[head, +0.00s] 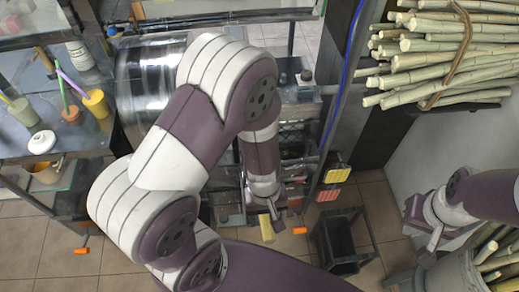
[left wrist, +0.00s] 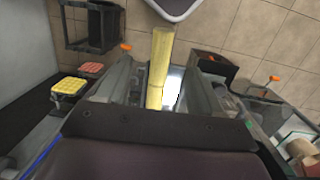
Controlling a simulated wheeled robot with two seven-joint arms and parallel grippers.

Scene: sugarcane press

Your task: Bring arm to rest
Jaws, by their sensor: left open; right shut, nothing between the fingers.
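My left arm reaches across the middle of the head view and bends down toward the press. Its gripper (head: 268,208) is above the front of the press, next to a yellow piece (head: 267,230) that looks like cane. In the left wrist view the two fingers (left wrist: 158,92) stand apart. The yellow piece (left wrist: 159,60) shows in the gap between them; I cannot tell whether it touches either finger. My right gripper (head: 436,236) is at the right, shut and empty, beside a bin of canes (head: 459,275). My left arm hides part of the press.
A rack of stacked canes (head: 440,60) is at the upper right. A dark open-frame stand (head: 343,240) is on the tiled floor right of the press. Floor (head: 45,245) is clear lower left.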

